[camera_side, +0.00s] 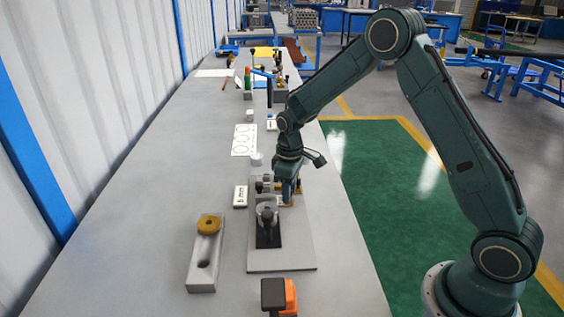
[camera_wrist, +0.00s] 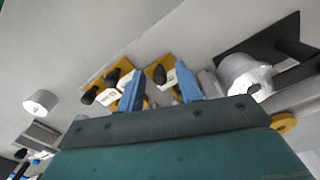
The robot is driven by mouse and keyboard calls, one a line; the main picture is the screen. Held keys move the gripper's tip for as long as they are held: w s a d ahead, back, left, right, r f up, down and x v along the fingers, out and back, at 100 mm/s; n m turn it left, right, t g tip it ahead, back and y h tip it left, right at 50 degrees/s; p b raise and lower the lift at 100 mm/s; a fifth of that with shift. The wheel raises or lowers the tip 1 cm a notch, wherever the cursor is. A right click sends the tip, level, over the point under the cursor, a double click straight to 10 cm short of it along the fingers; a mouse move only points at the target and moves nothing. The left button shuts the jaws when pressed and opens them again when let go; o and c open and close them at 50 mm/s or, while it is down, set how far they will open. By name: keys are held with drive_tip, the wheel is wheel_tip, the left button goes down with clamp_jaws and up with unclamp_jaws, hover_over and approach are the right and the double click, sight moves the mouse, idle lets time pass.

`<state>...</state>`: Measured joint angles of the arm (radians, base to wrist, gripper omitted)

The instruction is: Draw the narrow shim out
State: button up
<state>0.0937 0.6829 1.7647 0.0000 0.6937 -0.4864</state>
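The flanged shell (camera_side: 266,214) is a grey round part standing on a black pad on a grey base plate (camera_side: 285,258). In the wrist view the shell (camera_wrist: 243,75) is right of my fingers. My gripper (camera_side: 288,192) is low over the fixture just behind the shell. In the wrist view my gripper's two blue fingers (camera_wrist: 160,90) stand apart. A yellow part (camera_wrist: 153,65) with a dark knob shows beyond and between them; I see nothing clearly clasped. Another yellow part (camera_wrist: 100,75) with dark knobs is left of the fingers. I cannot make out the narrow shim for certain.
A grey block (camera_side: 204,260) with a hole carries a brass disc (camera_side: 209,223), left of the base plate. An orange and black item (camera_side: 279,296) is at the front. A small labelled box (camera_side: 240,196) and white cup (camera_side: 256,159) stand nearby. The bench's left side is clear.

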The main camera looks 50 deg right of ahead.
sight(301, 201)
drive_tip(key=shift+f, duration=0.3)
drive_tip(key=shift+c, duration=0.4)
clamp_jaws()
drive_tip(key=shift+s, duration=0.1)
drive_tip(key=shift+s+d, duration=1.15)
drive_tip(key=shift+d, duration=0.1)
drive_tip(key=shift+o, duration=0.4)
unclamp_jaws()
